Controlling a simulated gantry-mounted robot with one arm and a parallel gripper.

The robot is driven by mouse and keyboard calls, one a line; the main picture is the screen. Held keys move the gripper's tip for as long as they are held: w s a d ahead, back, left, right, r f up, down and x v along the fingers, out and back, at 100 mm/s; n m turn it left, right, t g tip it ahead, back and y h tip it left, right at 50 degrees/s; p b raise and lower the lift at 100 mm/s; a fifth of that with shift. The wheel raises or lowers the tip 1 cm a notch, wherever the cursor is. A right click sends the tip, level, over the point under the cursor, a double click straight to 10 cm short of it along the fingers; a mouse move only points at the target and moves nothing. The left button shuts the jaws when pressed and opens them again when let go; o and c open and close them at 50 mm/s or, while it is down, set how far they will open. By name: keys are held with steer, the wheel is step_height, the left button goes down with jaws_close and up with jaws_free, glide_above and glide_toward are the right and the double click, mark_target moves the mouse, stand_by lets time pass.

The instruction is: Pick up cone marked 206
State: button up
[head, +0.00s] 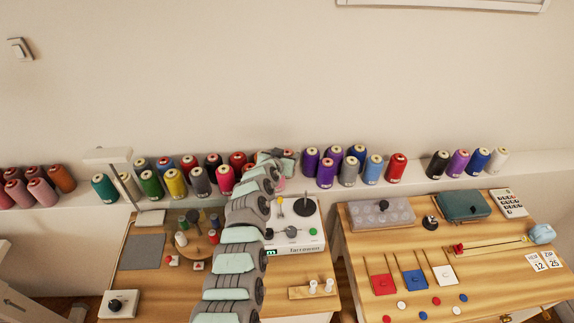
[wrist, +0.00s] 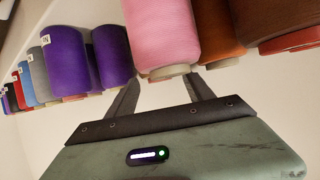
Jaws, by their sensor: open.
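Many thread cones stand along a wall shelf (head: 420,184). No marking 206 is readable, so I cannot tell which cone carries it. In the head view my gripper (head: 275,157) is over the shelf, among the cones near the middle. In the wrist view its two fingers (wrist: 164,92) are spread apart and hold nothing. A pink cone (wrist: 162,30) shows beyond and between the fingertips; whether they touch it I cannot tell. A purple cone (wrist: 66,62) with a small white label is to its left, and an orange-brown cone (wrist: 216,35) to its right.
Other purple cones (head: 326,175) stand close to my gripper's right, and a red cone (head: 237,160) to its left. Below are a sewing table with a white machine (head: 303,244) and a wooden table (head: 500,285) with small tools. A shelf gap lies left of the dark cone (head: 438,165).

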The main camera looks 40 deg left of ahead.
steer(key=shift+c, duration=0.4)
jaws_close()
stand_by(0.4)
